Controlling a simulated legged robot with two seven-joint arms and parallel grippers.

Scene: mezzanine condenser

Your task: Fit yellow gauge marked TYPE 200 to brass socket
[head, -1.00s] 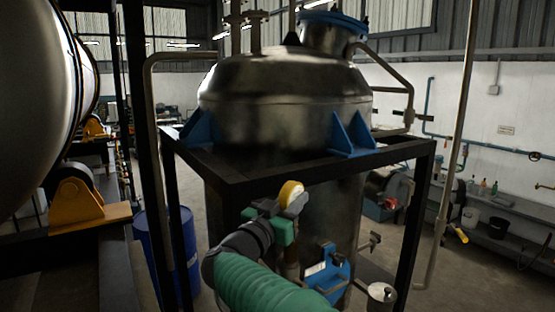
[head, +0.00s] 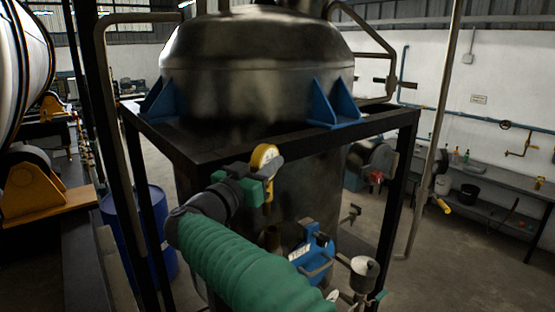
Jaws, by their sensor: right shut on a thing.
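The yellow gauge (head: 264,157) is upright near the middle of the head view, its face turned to the right. Its marking cannot be read. My right gripper (head: 262,185), with green jaws at the end of the green-sleeved arm, is shut on the gauge below its dial. The brass socket (head: 271,237) appears as a short brownish upright pipe below the gauge, left of the blue block. The gauge's stem points down above it, with a visible gap between them. My left gripper is not in view.
A black frame (head: 270,147) around the big steel vessel (head: 255,75) runs close behind the gripper. A blue block with a white label (head: 312,258) and a metal cup-shaped fitting (head: 364,274) stand right of the socket. A blue drum (head: 136,240) stands at left.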

